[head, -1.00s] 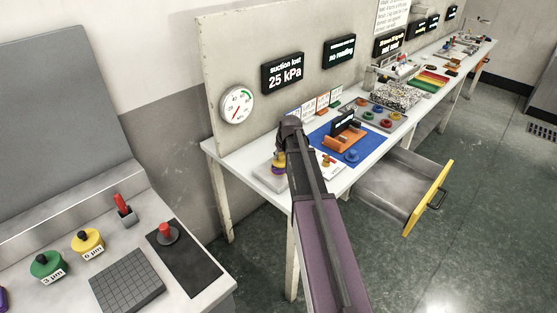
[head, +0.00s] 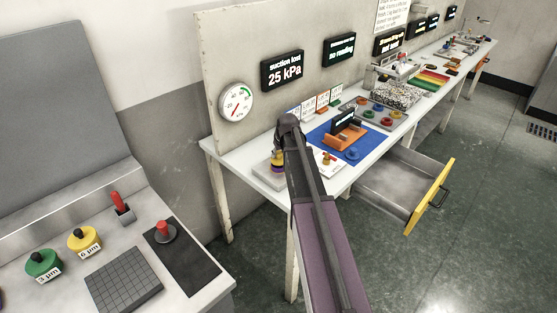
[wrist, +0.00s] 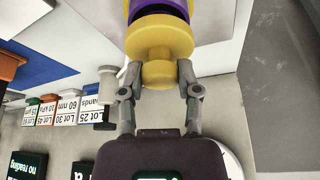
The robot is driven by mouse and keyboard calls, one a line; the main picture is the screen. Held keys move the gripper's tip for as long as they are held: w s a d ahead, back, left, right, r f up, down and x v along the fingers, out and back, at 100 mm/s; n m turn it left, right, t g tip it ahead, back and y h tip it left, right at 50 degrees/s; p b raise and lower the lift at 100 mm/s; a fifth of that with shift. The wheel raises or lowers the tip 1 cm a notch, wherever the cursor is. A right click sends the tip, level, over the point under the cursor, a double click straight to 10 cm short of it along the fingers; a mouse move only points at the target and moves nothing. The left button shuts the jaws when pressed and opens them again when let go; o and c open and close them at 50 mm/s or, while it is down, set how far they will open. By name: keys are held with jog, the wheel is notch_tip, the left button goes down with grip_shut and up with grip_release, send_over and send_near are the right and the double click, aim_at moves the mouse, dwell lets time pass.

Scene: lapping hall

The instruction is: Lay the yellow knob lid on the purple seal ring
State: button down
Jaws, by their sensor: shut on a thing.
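The yellow knob lid (wrist: 158,40) is in the wrist view, with its knob between the two fingers of my gripper (wrist: 157,72). My gripper is shut on this knob. The purple seal ring (wrist: 158,12) shows as a purple band just beyond the lid, at the top edge of the picture, in line with it. Whether lid and ring touch, I cannot tell. In the head view, my gripper is at the near left end of the white bench, and my arm partly hides the small yellow and purple parts there.
A grey plate (head: 265,177) lies under the parts. A blue mat (head: 325,149) with an orange stand (head: 346,138) is to the right. Small label cards (head: 322,100) stand along the back panel. An open drawer (head: 400,190) juts from the bench front.

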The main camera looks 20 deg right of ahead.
jog(key=shift+f+b, duration=0.4)
jog(key=shift+f, duration=0.3)
jog(key=shift+f, duration=0.1)
jog(key=shift+c, duration=1.5)
grip_release()
jog(key=p+v, duration=1.1)
jog(key=v, duration=0.1)
jog(key=s+a+f+g, duration=0.1)
jog(key=s+a+g, duration=0.3)
jog(key=s+a, duration=1.7)
jog(key=shift+a+g, duration=0.3)
jog(key=shift+a, duration=0.75)
